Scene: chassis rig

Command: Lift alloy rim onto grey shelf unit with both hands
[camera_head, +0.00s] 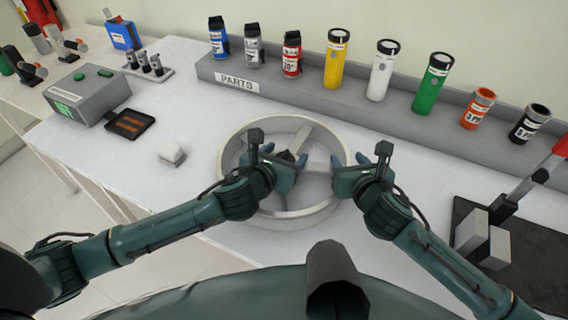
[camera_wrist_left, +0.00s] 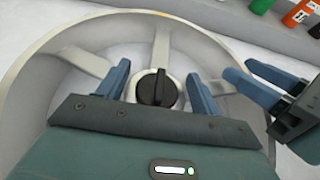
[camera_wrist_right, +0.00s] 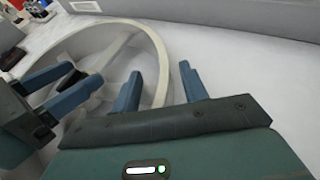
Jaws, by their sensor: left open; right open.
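The alloy rim (camera_head: 283,123), a pale metal ring with spokes, lies flat on the white table in front of me. A black knob (camera_wrist_left: 155,88) sits at its hub. My left gripper (camera_head: 285,154) is open above the middle of the rim. In the left wrist view its fingers lie either side of the knob, apart from it. My right gripper (camera_head: 349,160) is open at the rim's right side. In the right wrist view the ring's wall (camera_wrist_right: 161,65) runs between its fingers; contact is unclear. I cannot tell whether the grey PARTS ledge (camera_head: 237,84) is the grey shelf unit.
Several spray cans and coloured canisters (camera_head: 381,72) stand on the ledge behind the rim. A grey box (camera_head: 88,97), a black tray (camera_head: 130,124) and a white block (camera_head: 171,153) are left. A black mat (camera_head: 540,265) with a red-handled tool is right.

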